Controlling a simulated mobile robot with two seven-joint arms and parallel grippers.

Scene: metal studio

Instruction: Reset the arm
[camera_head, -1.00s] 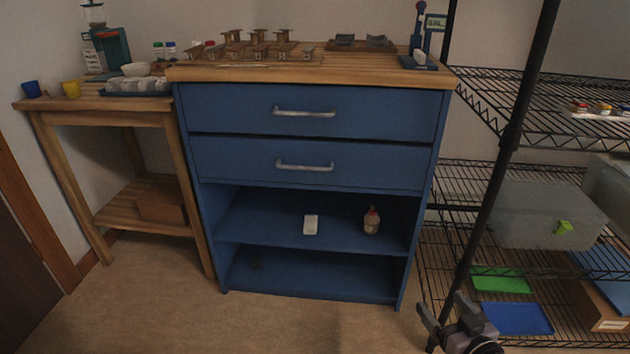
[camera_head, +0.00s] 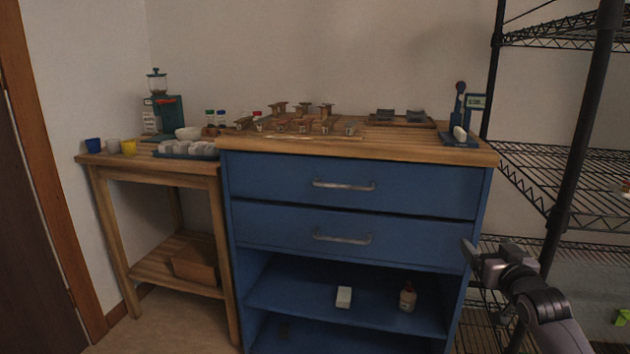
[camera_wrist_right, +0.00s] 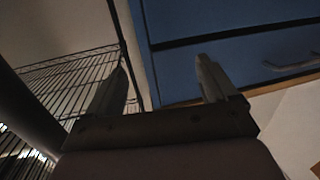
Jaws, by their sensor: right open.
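My right gripper (camera_head: 483,250) is raised at the lower right of the head view, in front of the right edge of the blue cabinet (camera_head: 355,220). Its jaws are open and empty. In the right wrist view the two fingers (camera_wrist_right: 165,80) stand apart with nothing between them, and the cabinet's blue face (camera_wrist_right: 235,40) and a drawer handle show beyond. My right arm (camera_head: 545,305) comes in from the lower right corner. My left gripper is not in view.
A black wire shelf (camera_head: 560,165) stands close on the right. The wooden cabinet top (camera_head: 380,150) holds small wooden stands and a blue device (camera_head: 460,130). A wooden side table (camera_head: 150,165) with cups and a grinder stands left. A white box (camera_head: 344,297) and a bottle (camera_head: 408,297) sit on the cabinet shelf.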

